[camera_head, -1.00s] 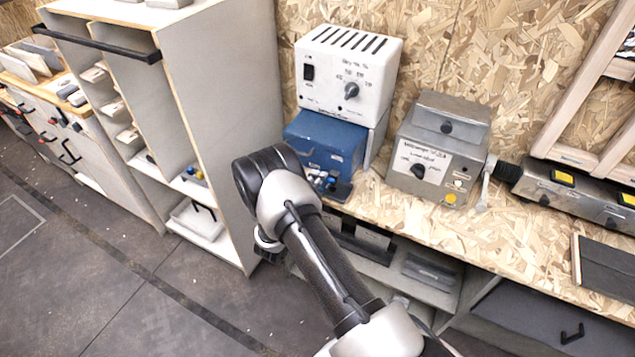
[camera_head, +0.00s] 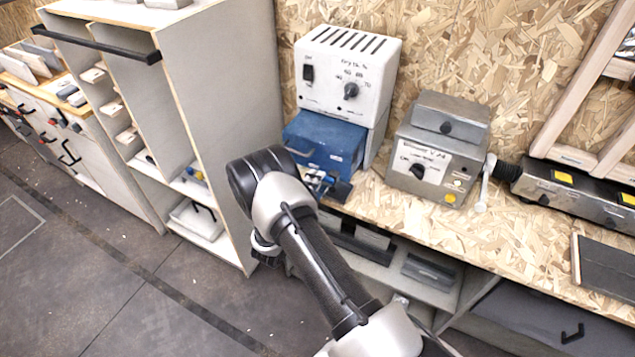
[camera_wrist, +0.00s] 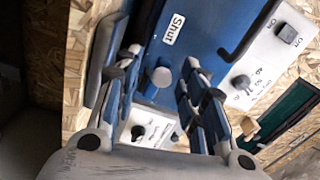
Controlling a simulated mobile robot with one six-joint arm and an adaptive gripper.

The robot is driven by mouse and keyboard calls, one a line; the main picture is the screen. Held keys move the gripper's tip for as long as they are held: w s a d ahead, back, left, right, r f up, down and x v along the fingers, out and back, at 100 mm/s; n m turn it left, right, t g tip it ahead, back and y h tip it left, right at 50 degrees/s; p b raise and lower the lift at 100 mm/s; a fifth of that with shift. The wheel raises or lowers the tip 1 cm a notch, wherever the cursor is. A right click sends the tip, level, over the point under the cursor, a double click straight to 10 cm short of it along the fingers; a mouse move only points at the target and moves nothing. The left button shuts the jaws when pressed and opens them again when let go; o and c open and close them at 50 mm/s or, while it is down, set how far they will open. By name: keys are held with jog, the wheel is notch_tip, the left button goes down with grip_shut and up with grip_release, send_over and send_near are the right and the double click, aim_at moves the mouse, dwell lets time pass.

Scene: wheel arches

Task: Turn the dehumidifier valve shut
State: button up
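The dehumidifier (camera_head: 350,75) is a white box with a switch and a "Dry to %" dial, standing on a blue unit (camera_head: 325,135) on the bench. In the wrist view the blue face (camera_wrist: 208,30) carries a "Shut" label (camera_wrist: 173,29). A grey round knob (camera_wrist: 161,77) shows on the blue area, between my fingers in the picture. My gripper (camera_wrist: 160,65) is open, with a finger on each side of the knob; I cannot tell whether either touches it. In the head view my wrist partly hides the gripper (camera_head: 322,183), which is low in front of the blue unit.
A grey metal box (camera_head: 440,150) with a black knob stands to the right, with a lever (camera_head: 485,182) at its side. Grey shelving (camera_head: 215,120) stands close on the left. The OSB bench top (camera_head: 400,215) has some bare space in front.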

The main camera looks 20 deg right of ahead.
jog(key=v, duration=1.1)
jog(key=shift+d, duration=0.1)
